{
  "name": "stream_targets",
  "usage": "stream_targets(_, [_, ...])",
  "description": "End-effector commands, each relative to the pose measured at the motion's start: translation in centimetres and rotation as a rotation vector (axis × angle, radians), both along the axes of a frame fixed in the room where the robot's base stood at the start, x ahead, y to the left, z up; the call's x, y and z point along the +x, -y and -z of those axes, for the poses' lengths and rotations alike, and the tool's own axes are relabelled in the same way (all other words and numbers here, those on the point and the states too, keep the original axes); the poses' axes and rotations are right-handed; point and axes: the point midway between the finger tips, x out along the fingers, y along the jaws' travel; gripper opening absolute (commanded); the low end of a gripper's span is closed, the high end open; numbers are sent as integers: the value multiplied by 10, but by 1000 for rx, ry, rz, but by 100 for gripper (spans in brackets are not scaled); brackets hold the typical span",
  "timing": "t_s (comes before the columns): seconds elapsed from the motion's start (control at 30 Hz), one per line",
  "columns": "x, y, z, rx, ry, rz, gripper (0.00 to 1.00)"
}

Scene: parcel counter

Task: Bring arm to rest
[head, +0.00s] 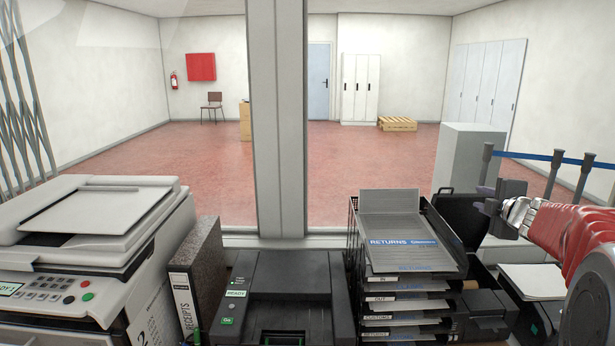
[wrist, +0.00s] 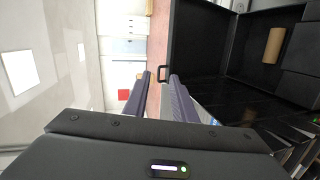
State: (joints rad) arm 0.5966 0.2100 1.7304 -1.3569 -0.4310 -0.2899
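My gripper (head: 484,199) is at the right of the head view, raised above the counter behind the paper tray stack. My red and silver arm reaches it from the right edge. In the wrist view, the two purple-grey fingers (wrist: 160,77) stand apart with a gap between them. Nothing shows held in the gap. The fingers appear close to an open black case (wrist: 205,45) with a handle; whether they touch it I cannot tell.
A printer (head: 90,225), a receipts binder (head: 196,275), a black label printer (head: 285,275) and a tray stack (head: 405,265) crowd the counter. A brown roll (wrist: 273,45) lies in the case. A window post (head: 279,120) stands behind the counter.

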Motion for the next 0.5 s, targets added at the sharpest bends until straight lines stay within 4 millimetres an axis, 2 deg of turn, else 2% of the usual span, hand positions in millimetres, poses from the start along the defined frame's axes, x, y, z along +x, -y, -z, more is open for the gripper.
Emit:
stream_targets(0.1, [-14, 28, 26, 105, -27, 158, 24])
stream_targets(0.23, [-46, 49, 51, 247, -51, 360, 24])
stream_targets(0.37, [-83, 47, 70, 391, -74, 540, 24])
stream_targets(0.5, [-128, 23, 90, 550, -113, 711, 24])
